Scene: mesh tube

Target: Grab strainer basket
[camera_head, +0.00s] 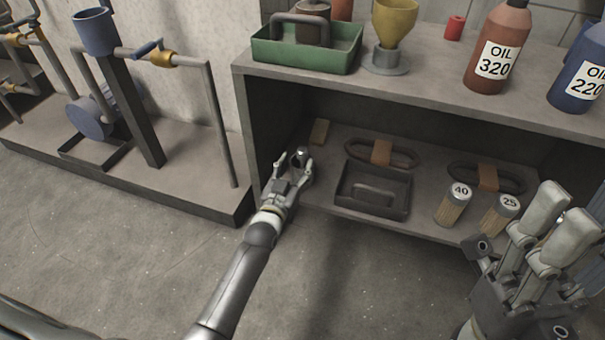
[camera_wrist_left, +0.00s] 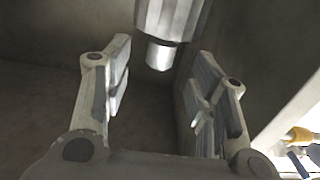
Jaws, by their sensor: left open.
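Two mesh tubes with grey caps, one marked 40 (camera_head: 453,205) and one marked 25 (camera_head: 499,214), stand on the lower shelf at right; I cannot tell whether either is the strainer basket. My left gripper (camera_head: 294,163) is open at the shelf's left end, well left of both tubes. In the left wrist view, a grey metal cylinder (camera_wrist_left: 167,22) with a narrower end shows at the top, beyond and between the open fingers (camera_wrist_left: 162,95); its upper part is cut off, and I see no contact. My right gripper (camera_head: 520,235) is open and empty, in front of the shelf at lower right.
The lower shelf holds a dark tray (camera_head: 372,212), two banded dark rings (camera_head: 405,158) and a small tan block (camera_head: 319,132). The top shelf (camera_head: 425,88) overhangs, carrying a green caddy (camera_head: 340,62), a yellow funnel (camera_head: 394,20) and oil bottles (camera_head: 500,50). A pipe stand is at left.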

